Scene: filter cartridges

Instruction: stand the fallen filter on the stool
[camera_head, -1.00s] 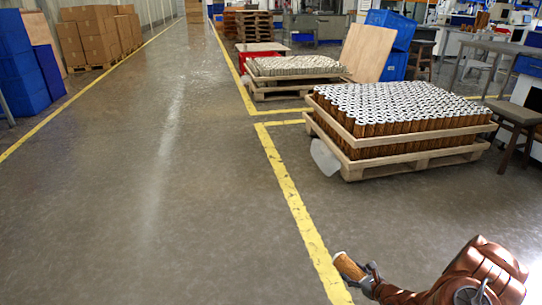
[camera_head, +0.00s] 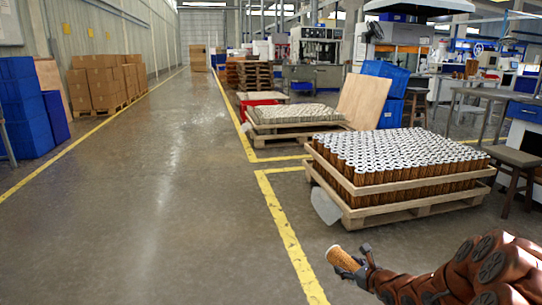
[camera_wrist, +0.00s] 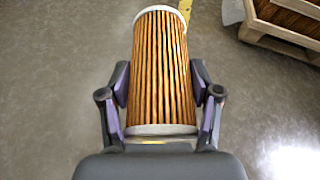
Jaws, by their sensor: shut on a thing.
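An orange-brown pleated filter with white end caps (camera_wrist: 160,75) is held between the two fingers of my gripper (camera_wrist: 162,95) in the wrist view. In the head view the filter (camera_head: 341,259) shows at the lower right, tilted, in my gripper (camera_head: 357,266), above the bare floor. A stool with a dark seat (camera_head: 513,156) stands at the right edge, right of the pallet of filters. No fallen filter can be made out on its seat.
A wooden pallet crate (camera_head: 400,212) full of upright filters stands between my gripper and the stool. A second loaded pallet (camera_head: 290,128) is behind it. A workbench (camera_head: 490,88) stands behind the stool. The floor (camera_head: 150,220) at left is clear.

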